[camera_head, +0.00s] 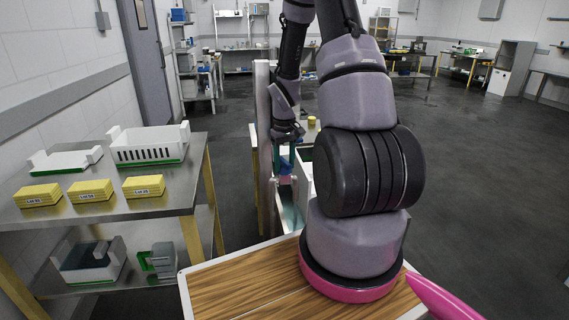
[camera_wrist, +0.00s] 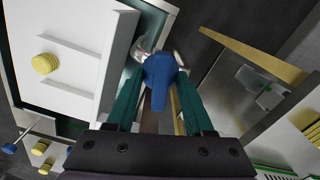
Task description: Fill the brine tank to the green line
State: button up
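A blue tap handle (camera_wrist: 160,72) sits on a metal spout at the tank's edge. My gripper (camera_wrist: 161,84) has its two teal fingers on either side of the handle, with no clear gap, so it looks shut on it. In the head view, my gripper (camera_head: 286,160) hangs low behind my arm, at the blue handle. The white-walled brine tank (camera_wrist: 150,20) is only partly seen in the wrist view. In the head view, the tank (camera_head: 304,172) is mostly hidden by my arm. I cannot make out the green line or the liquid level.
A steel table (camera_head: 172,204) at the left holds white trays (camera_head: 150,144) and yellow blocks (camera_head: 91,190). A white board with a round yellow piece (camera_wrist: 45,63) lies beside the handle in the wrist view. A wooden top (camera_head: 235,295) is in front. Open floor (camera_head: 470,170) lies to the right.

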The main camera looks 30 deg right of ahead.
aim_at(284, 161)
notch_tip(284, 161, up, 11)
dwell(0.8)
jog(key=shift+f, duration=0.15)
jog(key=shift+s+a+f, duration=0.1)
jog(key=shift+a+f, duration=0.1)
jog(key=shift+d+r, duration=0.15)
dwell(0.4)
notch_tip(284, 161, down, 11)
jog(key=shift+r, duration=0.15)
dwell(0.3)
